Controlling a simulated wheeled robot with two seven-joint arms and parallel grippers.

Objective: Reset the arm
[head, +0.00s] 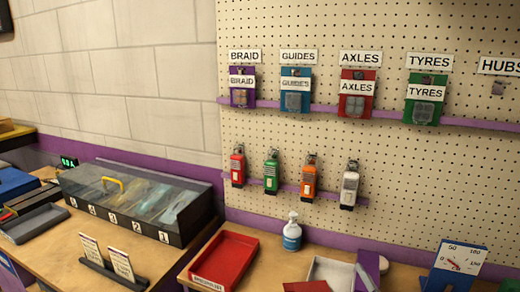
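Neither of my grippers nor any clear part of my arms shows in the head view. The view faces a pegboard (300,140) above a wooden bench. Labelled packets hang in a row on it: a purple BRAID packet (242,97), a blue GUIDES packet (294,103), a red AXLES packet (357,106) and a green TYRES packet (424,110). What my arms hold or touch cannot be seen.
Small red, green, orange and white items hang lower, including the orange one (309,179). A lidded clear case (205,212) stands left. A red tray (243,243), a pump bottle (292,233) and a blue gauge (458,262) line the bench.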

